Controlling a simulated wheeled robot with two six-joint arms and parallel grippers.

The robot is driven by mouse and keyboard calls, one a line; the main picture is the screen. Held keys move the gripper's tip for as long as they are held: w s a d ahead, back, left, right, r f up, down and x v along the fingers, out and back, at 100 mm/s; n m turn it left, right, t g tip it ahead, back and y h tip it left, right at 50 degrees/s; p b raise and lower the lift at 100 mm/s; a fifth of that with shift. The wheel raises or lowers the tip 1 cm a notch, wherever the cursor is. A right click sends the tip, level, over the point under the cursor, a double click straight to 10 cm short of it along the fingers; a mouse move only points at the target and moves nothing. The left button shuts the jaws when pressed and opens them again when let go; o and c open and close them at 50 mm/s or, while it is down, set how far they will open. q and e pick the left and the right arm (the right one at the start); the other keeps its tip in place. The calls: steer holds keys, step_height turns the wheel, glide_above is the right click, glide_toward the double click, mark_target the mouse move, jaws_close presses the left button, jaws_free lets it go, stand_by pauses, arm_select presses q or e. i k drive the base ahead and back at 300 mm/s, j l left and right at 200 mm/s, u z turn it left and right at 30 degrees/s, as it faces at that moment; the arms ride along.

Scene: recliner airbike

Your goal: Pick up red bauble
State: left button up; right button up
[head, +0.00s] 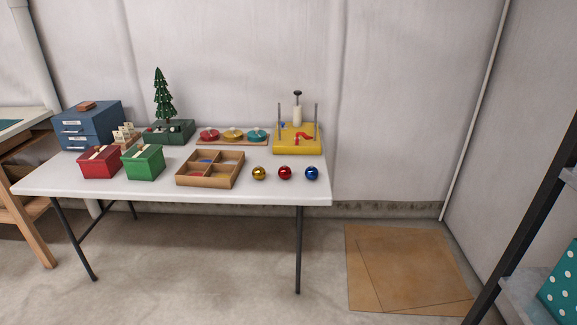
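The red bauble (285,173) is a small shiny ball on the white table (260,191), near its front edge and right end. It sits between a gold bauble (259,173) on its left and a blue bauble (312,173) on its right, with small gaps on both sides. Neither of my grippers shows in the head view.
A wooden divided tray (210,168) stands left of the baubles, and a yellow box with upright posts (297,138) stands behind them. Red (100,165) and green (143,164) boxes are further left. Cardboard (410,265) lies on the floor, with a dark shelf frame (530,190) at right.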

mark_target(284, 172)
steer(key=i+l+u, duration=0.4)
steer(key=i+l, duration=0.2)
steer(key=i, duration=0.15)
steer(key=i+l+u, duration=0.4)
steer(key=i+l, duration=0.3)
steer(key=l, duration=0.15)
